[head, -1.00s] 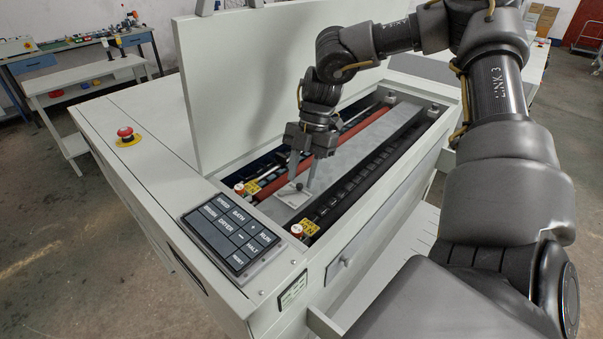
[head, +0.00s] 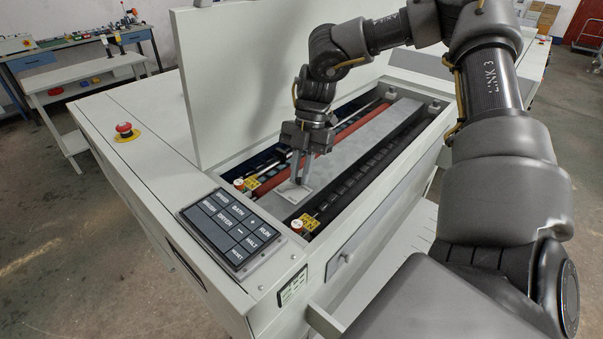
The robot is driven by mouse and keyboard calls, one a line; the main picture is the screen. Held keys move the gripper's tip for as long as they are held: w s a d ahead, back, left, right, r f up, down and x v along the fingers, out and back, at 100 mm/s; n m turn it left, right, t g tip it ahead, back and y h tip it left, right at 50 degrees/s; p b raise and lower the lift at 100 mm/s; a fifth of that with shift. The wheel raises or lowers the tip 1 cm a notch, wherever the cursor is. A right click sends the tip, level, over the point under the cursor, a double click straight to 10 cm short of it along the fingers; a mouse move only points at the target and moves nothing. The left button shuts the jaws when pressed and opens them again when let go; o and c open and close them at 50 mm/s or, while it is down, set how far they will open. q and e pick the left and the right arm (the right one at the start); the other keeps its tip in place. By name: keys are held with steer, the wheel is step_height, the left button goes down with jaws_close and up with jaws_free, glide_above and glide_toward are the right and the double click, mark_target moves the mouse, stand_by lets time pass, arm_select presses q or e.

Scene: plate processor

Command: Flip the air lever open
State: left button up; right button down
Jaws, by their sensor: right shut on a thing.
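The plate processor (head: 160,140) stands with its lid (head: 235,85) raised. Inside its open bay, a small pale plate (head: 293,196) lies at the near end of the grey bed, and the small air lever seems to be on it. My right gripper (head: 298,179) reaches down into the bay from above, its fingers closed together just over this plate. It is shut on the lever, which the fingertips mostly hide. I cannot make out the lever's angle. My left gripper is not in view.
A red roller (head: 345,137) runs behind the gripper, and a dark roller (head: 362,172) runs in front. A keypad (head: 231,232) and a red emergency button (head: 124,129) sit on the casing. The raised lid stands close behind my right arm.

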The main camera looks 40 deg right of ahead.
steer(key=c, duration=1.4)
jaws_free()
steer(key=b+v, duration=0.1)
steer(key=v, duration=1)
steer(key=shift+a, duration=0.1)
